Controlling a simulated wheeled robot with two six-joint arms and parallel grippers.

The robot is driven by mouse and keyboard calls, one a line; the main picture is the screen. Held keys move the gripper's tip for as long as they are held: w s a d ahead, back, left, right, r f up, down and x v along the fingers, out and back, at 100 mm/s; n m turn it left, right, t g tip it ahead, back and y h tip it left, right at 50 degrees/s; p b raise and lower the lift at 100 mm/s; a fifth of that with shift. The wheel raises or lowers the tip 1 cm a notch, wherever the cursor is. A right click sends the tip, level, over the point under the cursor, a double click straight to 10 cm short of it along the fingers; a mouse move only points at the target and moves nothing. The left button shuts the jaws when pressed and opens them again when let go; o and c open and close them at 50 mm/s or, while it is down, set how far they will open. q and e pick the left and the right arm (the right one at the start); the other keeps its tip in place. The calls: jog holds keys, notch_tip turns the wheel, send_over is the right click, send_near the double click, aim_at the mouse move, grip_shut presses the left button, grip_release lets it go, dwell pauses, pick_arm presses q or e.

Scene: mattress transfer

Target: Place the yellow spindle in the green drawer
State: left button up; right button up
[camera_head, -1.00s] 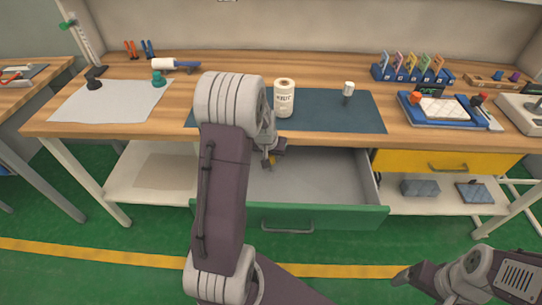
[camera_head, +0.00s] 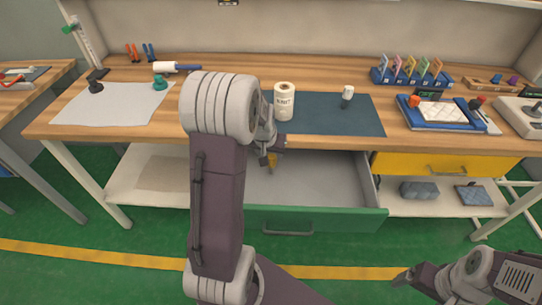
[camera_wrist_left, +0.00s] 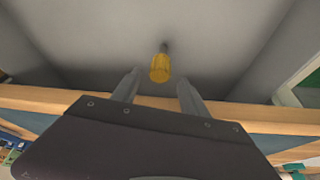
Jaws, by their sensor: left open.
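The green drawer (camera_head: 335,220) is pulled open under the workbench, its grey inside partly hidden by my left arm. The yellow spindle (camera_head: 272,161) shows small beside my left gripper (camera_head: 270,150), over the drawer's inside. In the left wrist view, the yellow spindle (camera_wrist_left: 160,68), with a short grey tip, shows just beyond and between the spread fingertips of my left gripper (camera_wrist_left: 158,84), against the grey drawer floor. The fingers stand apart from it. I cannot tell whether it rests on the floor. My right gripper (camera_head: 402,277) is at the lower right, its jaws unclear.
The workbench (camera_head: 130,120) edge lies close to my left arm. A closed yellow drawer (camera_head: 410,164) is right of the open one.

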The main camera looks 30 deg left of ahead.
pick_arm(q)
jog(key=p+v, duration=0.1)
jog(key=v, duration=0.6)
jog(key=shift+r, duration=0.15)
